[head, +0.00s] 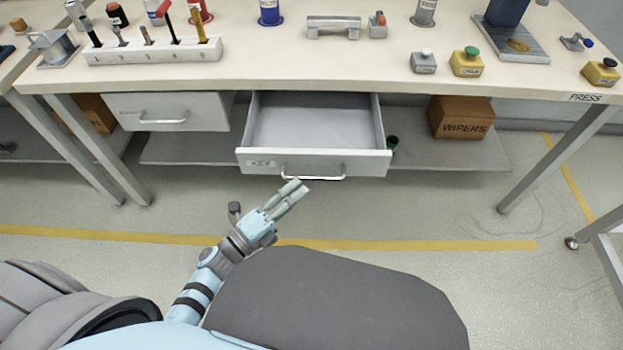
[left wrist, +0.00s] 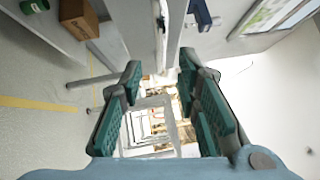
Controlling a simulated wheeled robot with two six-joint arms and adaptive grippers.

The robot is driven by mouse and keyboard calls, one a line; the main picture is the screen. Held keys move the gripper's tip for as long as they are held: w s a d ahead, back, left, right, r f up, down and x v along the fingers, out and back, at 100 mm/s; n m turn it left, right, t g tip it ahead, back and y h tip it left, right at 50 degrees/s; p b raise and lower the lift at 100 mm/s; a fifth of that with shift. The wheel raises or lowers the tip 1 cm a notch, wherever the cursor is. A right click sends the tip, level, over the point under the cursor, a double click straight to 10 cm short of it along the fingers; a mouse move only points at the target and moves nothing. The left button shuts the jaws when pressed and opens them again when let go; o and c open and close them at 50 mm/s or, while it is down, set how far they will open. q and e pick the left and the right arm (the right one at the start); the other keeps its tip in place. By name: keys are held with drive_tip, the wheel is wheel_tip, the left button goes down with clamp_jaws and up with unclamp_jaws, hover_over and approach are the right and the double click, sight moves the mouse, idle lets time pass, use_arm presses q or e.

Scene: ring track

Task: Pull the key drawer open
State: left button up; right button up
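The grey key drawer (head: 360,164) under the workbench is pulled out, and its empty interior shows from above. Its front carries a "KEY" label (head: 261,164) and a pale bar handle (head: 314,178). My left gripper (head: 295,187) is just in front of the drawer, its fingertips close to the left part of the handle. In the left wrist view the two green-padded fingers of my left gripper (left wrist: 160,62) stand apart with nothing clearly held between them. The handle (left wrist: 160,18) shows beyond the fingertips there. Whether a finger touches it, I cannot tell. My right gripper is not in view.
A second drawer (head: 170,112), apparently shut, is to the left. A "WIPERS" box (head: 461,117) and a green item (head: 392,142) are on the lower shelf (head: 420,160). The workbench (head: 300,75) holds tools and buttons. Floor in front of the drawer is clear.

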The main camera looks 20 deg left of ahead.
use_arm(q)
drive_tip(key=v, duration=0.5)
drive_tip(key=shift+s+a, duration=0.15)
drive_tip(key=shift+s, duration=0.15)
